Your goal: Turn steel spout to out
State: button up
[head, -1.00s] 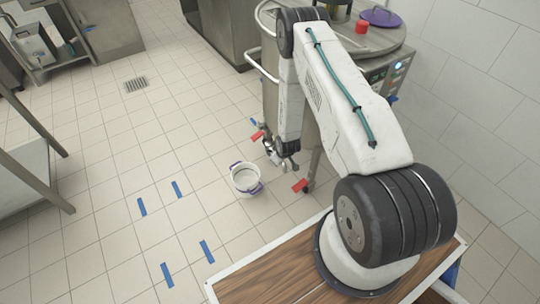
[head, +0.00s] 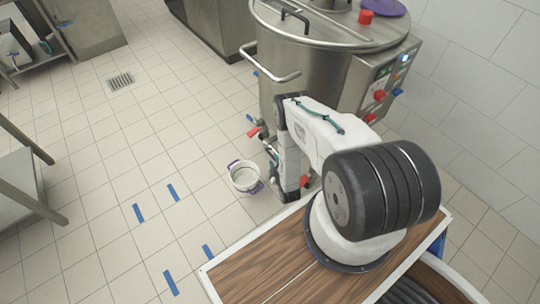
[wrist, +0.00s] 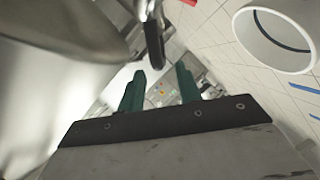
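The steel kettle (head: 285,75) stands at the top centre of the head view, with a red-handled valve (head: 253,132) low on its side. My gripper (head: 271,150) is low beside the kettle, partly hidden by my arm. In the wrist view my gripper (wrist: 160,84) has its two green fingers apart, with nothing visible between them. A dark lever-like part (wrist: 154,45) on a steel fitting (wrist: 148,9) lies beyond the fingertips. I cannot tell for sure which part is the spout. A large blurred steel surface (wrist: 50,90) fills the left side.
A white bucket (head: 244,177) with purple handles stands on the floor left of my gripper. It shows at the upper right of the wrist view (wrist: 276,37). A control panel (head: 385,84) is on the kettle's right side. The tiled floor at left is mostly clear, with blue tape marks.

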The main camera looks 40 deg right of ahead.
aim_at(271, 155)
jog(key=x, duration=0.5)
jog(key=shift+c, duration=0.3)
grip_shut()
jog(key=shift+s, duration=0.1)
